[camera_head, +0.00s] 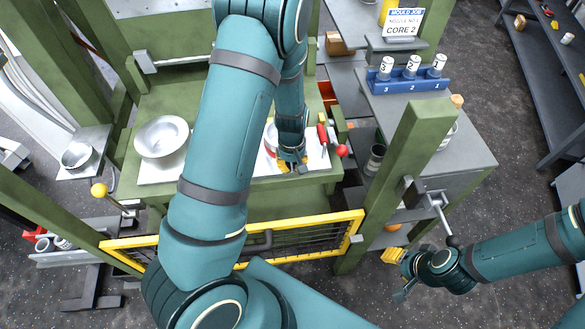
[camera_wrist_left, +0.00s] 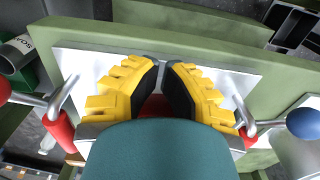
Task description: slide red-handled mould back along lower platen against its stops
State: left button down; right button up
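The red-handled mould is mostly hidden by my left arm in the head view. Its red grip (camera_head: 322,134) and red ball (camera_head: 342,150) show at its right. In the left wrist view, a rod with a red sleeve (camera_wrist_left: 60,131) stands at the left, and another red sleeve shows at the right with a blue ball. The pale lower platen (camera_wrist_left: 95,63) lies under them. My left gripper (camera_head: 292,168) points down over the platen; in the wrist view its fingertips (camera_wrist_left: 162,64) nearly meet, with something red behind them. Contact is unclear. My right gripper (camera_head: 398,276) hangs away at lower right.
A metal bowl (camera_head: 162,137) stands left on the green press bed. A yellow-framed guard (camera_head: 300,222) crosses in front, and a green post (camera_head: 405,165) stands right. A blue rack (camera_head: 408,84) with several white cylinders sits on the grey bench at right.

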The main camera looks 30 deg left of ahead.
pick_arm(q)
jog(key=w+a, duration=0.1)
jog(key=w, duration=0.1)
jog(key=w+a, duration=0.2)
jog(key=shift+a, duration=0.1)
jog(key=shift+r, duration=0.1)
dwell(0.5)
